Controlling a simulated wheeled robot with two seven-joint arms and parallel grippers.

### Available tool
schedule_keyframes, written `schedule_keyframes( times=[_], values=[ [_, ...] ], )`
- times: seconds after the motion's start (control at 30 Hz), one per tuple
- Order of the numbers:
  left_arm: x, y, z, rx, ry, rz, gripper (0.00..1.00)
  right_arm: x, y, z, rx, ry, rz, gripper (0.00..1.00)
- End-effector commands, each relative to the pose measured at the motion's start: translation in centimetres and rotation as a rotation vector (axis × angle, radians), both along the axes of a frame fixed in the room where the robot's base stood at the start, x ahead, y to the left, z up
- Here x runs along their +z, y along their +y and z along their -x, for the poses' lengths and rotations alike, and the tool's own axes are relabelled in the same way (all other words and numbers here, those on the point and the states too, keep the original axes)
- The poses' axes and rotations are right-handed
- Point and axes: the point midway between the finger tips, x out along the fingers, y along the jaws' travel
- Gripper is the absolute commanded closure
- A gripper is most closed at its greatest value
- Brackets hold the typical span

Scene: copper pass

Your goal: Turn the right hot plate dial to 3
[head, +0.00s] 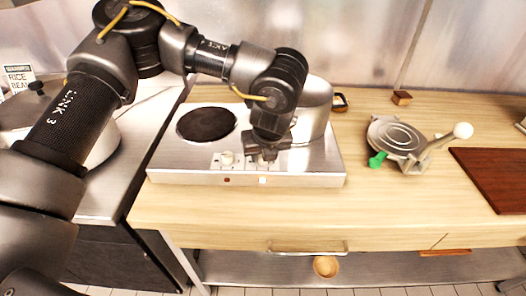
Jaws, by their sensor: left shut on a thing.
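The steel hot plate (170,160) sits on the wooden counter. Its black left burner (206,123) is bare. A steel pot (316,104) stands on its right side, partly behind my left arm. The left dial (227,158) shows on the top near the front edge. My left gripper (266,155) points down at the right dial and is shut on it. The right dial is mostly hidden by the fingers, and I cannot read its setting. On the front face the left light (227,180) is dark red and the right light (263,181) is bright. My right gripper is out of view.
A round metal press (398,137) with a green part and a pale knob stands to the right. A dark red board (495,172) lies at the far right. A small wooden block (402,97) sits near the back wall. Counter in front of the press is clear.

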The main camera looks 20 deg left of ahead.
Motion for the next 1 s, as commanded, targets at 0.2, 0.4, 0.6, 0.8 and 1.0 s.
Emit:
schedule_keyframes(
  times=[0.2,0.4,0.6,0.8,1.0],
  values=[
    [0.0,-0.2,-0.1,0.197,0.001,-0.001,0.93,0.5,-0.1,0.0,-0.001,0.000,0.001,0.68],
    [0.0,-0.3,-0.1,0.346,0.001,0.000,0.93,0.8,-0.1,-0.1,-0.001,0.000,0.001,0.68],
    [0.0,-0.3,-0.1,0.452,0.003,0.001,0.93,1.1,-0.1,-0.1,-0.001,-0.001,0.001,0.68],
    [-0.1,-0.3,-0.2,0.511,0.003,0.002,0.93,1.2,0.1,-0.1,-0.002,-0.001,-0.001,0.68],
    [-0.1,-0.3,-0.2,0.532,0.004,0.001,0.93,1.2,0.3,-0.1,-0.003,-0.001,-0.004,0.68]
  ],
)
